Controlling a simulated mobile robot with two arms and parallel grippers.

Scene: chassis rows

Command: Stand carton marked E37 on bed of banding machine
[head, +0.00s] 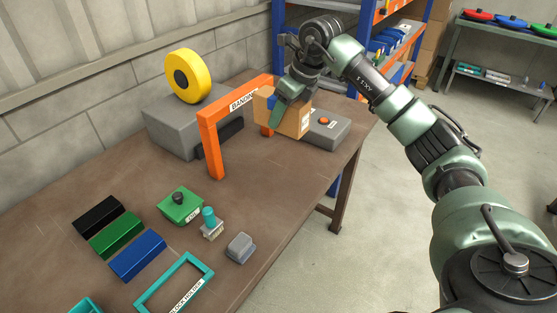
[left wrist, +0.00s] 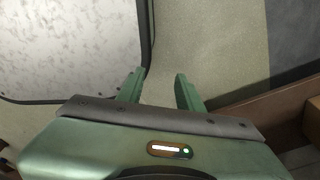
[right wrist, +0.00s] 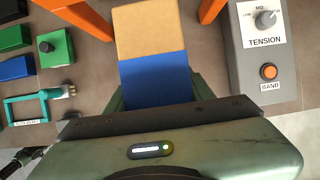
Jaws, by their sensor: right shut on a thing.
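My right gripper (head: 281,108) is shut on a brown carton (head: 297,119) with a blue part, and holds it beside the orange arch of the banding machine. A pale label shows on the carton's right side, too small to read. In the right wrist view the carton (right wrist: 148,35) shows brown and blue between the fingers. The banding machine has an orange arch (head: 212,140), a grey body (head: 160,122) and a yellow reel (head: 203,78). The bed is largely hidden, and I cannot tell whether the carton touches it. My left gripper (left wrist: 160,90) is open and empty, seen only in its wrist view.
A grey control box (head: 330,130) with an orange button stands right of the carton. Black, green and blue blocks (head: 137,256), a green box (head: 180,205), a teal-topped part (head: 209,222) and a teal frame (head: 177,283) lie on the near table. Bare tabletop (head: 265,195) lies between.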

